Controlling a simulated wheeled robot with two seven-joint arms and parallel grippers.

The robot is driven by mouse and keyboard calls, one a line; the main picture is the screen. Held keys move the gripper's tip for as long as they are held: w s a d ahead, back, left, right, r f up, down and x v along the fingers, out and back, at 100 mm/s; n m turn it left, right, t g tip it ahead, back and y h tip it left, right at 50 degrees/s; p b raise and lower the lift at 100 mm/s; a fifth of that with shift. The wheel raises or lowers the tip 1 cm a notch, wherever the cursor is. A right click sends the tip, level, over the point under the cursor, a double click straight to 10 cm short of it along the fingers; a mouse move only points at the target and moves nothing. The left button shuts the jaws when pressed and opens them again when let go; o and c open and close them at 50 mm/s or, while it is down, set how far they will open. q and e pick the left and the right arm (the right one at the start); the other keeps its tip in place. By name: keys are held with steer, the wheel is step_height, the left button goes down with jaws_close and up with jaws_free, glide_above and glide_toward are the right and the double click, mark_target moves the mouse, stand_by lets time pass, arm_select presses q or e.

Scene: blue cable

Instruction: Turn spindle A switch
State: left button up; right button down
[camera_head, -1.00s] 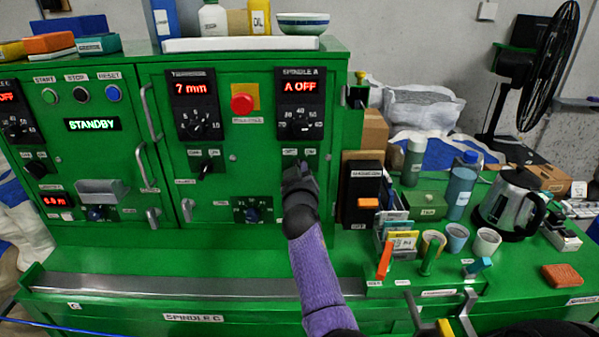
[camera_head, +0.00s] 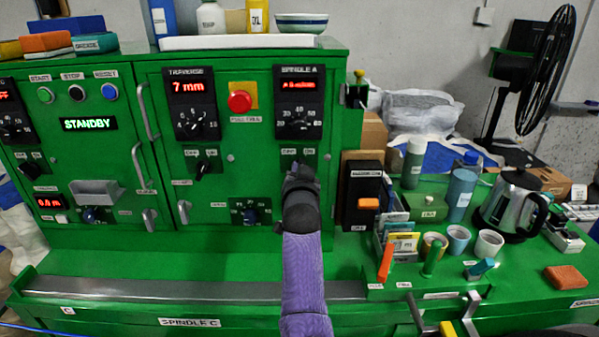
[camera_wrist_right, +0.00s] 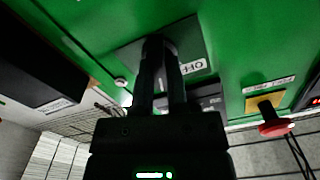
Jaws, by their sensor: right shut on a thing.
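The spindle A panel (camera_head: 298,98) is on the green cabinet, with a red display (camera_head: 298,85) and a dial. The display text is longer and too small to read surely. The spindle A switch sits below it, mostly hidden behind my right gripper (camera_head: 300,170), whose purple-sleeved arm rises from the bottom. In the right wrist view, my right gripper (camera_wrist_right: 160,48) has its two fingers close together on the switch, against a dark plate (camera_wrist_right: 205,52) with an OFF label. My left gripper is not in view.
A red mushroom button (camera_head: 240,102) on a yellow plate is left of the panel; it shows in the wrist view (camera_wrist_right: 275,125). A black box with an orange switch (camera_head: 368,203) is to the right. Cups (camera_head: 458,240), a kettle (camera_head: 512,205) and bottles stand on the right bench.

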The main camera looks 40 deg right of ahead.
steer(key=shift+m, duration=1.1)
steer(key=c, duration=0.6)
jaws_free()
steer(key=shift+c, duration=0.2)
